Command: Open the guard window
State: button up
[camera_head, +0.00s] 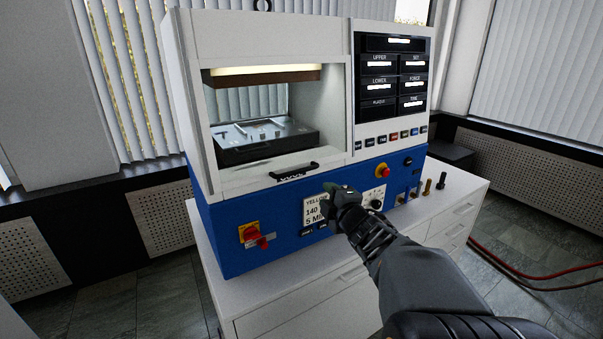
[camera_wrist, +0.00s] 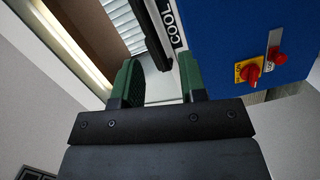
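The white and blue lab press stands on a white cabinet. Its guard window (camera_head: 277,113) is at the front of the chamber, with a black bar handle (camera_head: 293,171) at its lower edge. The window looks lowered; its clear pane is hard to make out. My gripper (camera_head: 338,193) is in front of the blue panel, to the right of and below the handle in the head view. In the wrist view, the green fingers of my gripper (camera_wrist: 157,75) are apart with nothing between them. The black handle (camera_wrist: 158,38) shows beyond the fingertips, not gripped.
A red rotary switch (camera_head: 254,235) and a red emergency button (camera_head: 382,170) stick out from the blue panel. A dark display panel (camera_head: 394,75) is at the upper right. Small knobs stand on the cabinet top (camera_head: 455,184) at right. Red hoses (camera_head: 535,276) lie on the floor.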

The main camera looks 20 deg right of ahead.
aim_at(302, 171)
jog(key=w+n+y, duration=0.1)
jog(key=w, duration=0.3)
jog(key=w+a+r+n+y+p, duration=0.1)
jog(key=w, duration=0.4)
jog(key=w+n+t+y+p, duration=0.1)
jog(key=w+n, duration=0.1)
jog(key=w, duration=0.2)
jog(key=shift+w+a+r, duration=0.15)
jog(key=shift+a+r, duration=0.05)
jog(key=shift+a, duration=0.15)
grip_shut()
